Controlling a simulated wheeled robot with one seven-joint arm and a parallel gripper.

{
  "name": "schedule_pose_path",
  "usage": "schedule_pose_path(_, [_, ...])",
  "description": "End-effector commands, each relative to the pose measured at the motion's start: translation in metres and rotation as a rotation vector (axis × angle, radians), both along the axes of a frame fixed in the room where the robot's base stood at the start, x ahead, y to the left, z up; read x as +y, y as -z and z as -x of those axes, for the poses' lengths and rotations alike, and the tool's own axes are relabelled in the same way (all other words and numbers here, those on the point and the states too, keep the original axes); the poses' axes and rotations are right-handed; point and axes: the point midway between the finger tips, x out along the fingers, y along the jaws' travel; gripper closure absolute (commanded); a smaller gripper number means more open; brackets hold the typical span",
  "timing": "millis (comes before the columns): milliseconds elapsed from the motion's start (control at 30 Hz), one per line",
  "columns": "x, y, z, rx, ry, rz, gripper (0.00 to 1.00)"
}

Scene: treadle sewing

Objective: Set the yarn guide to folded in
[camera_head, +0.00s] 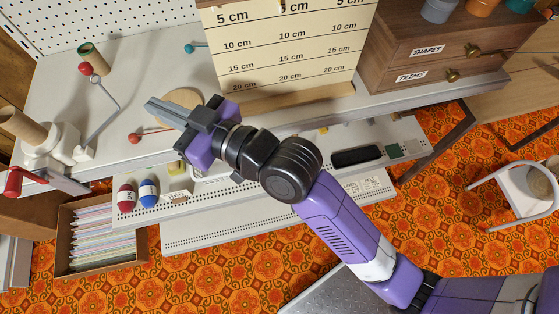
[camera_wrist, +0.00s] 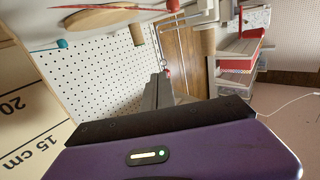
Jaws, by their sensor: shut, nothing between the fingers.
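The yarn guide is a bent grey wire arm (camera_head: 104,92) with a red ball (camera_head: 86,69) at its tip. It rises from a white winder (camera_head: 62,143) clamped at the left of the worktop, and its tip points up and away from the winder. In the wrist view a small red ball (camera_wrist: 167,72), likely the guide's tip, shows just beyond the fingers. My gripper (camera_head: 150,107) is shut and empty, over the worktop to the right of the guide and apart from it. Its fingers also show in the wrist view (camera_wrist: 158,88).
A cardboard tube (camera_head: 20,126) and red crank (camera_head: 13,183) are on the winder. A wooden disc (camera_head: 183,97) lies behind my gripper, with a red-ended pin (camera_head: 134,138) nearby. A green-rimmed tube (camera_head: 93,58) stands behind the guide. A measuring board (camera_head: 285,45) stands to the right.

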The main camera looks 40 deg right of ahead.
Motion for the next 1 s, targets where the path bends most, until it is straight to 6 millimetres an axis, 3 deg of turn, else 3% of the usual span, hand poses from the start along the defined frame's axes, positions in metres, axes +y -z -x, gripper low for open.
schedule_pose_path(400, [-0.05, 0.048, 0.038, 0.021, 0.107, 0.009, 1.0])
schedule_pose_path(1000, [-0.113, 0.094, 0.112, 0.036, 0.244, 0.018, 1.0])
